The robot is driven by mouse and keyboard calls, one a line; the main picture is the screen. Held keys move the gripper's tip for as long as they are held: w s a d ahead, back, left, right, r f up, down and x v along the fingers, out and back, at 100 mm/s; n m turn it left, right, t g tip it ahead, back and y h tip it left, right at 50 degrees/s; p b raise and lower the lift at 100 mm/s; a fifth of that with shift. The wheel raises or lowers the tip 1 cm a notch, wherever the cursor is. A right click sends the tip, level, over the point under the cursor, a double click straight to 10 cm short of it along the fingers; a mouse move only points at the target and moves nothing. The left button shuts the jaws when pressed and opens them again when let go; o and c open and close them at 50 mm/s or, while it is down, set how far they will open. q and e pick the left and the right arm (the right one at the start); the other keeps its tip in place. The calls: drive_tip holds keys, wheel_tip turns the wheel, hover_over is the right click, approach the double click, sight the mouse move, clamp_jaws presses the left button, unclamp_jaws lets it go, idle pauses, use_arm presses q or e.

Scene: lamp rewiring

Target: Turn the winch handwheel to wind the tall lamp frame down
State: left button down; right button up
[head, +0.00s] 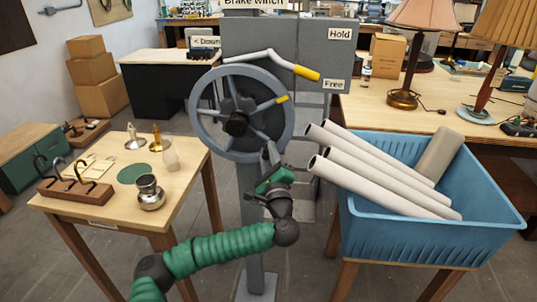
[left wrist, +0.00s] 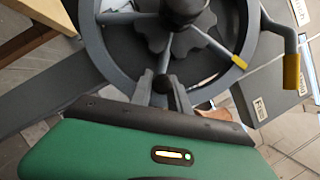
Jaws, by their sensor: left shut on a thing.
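The grey winch handwheel (head: 199,85) stands upright on the winch post, with a dark hub (head: 237,123) and a yellow mark (head: 282,99) on its right spoke. My left gripper (head: 269,154) is at the wheel's lower right and is shut on it, near where a spoke meets the rim. The left wrist view shows the fingers (left wrist: 168,92) close around that spoke end; exact contact is partly hidden. The brake lever's yellow grip (head: 306,73) points right, near the "Free" label (head: 335,85) and below "Hold" (head: 339,34). The tall lamp frame is not recognisable. My right gripper is not in view.
A blue crate (head: 400,246) with several pale tubes (head: 385,180) stands right of the wheel, close to my left gripper. A small wooden table (head: 95,212) with lamp parts is at left. A "Down" sign (head: 205,41) is behind the wheel's top.

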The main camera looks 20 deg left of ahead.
use_arm(q)
drive_tip(key=shift+a+r, duration=0.2)
drive_tip(key=shift+r, duration=0.1)
drive_tip(key=c, duration=1.6)
unclamp_jaws()
drive_tip(key=o, duration=0.3)
drive_tip(key=shift+o, duration=0.2)
drive_tip(key=shift+f, duration=0.1)
drive_tip(key=shift+s+f, duration=0.1)
drive_tip(key=b+v, duration=0.1)
drive_tip(key=v, duration=1.5)
drive_tip(key=shift+s+d, duration=0.2)
drive_tip(key=shift+s, duration=0.05)
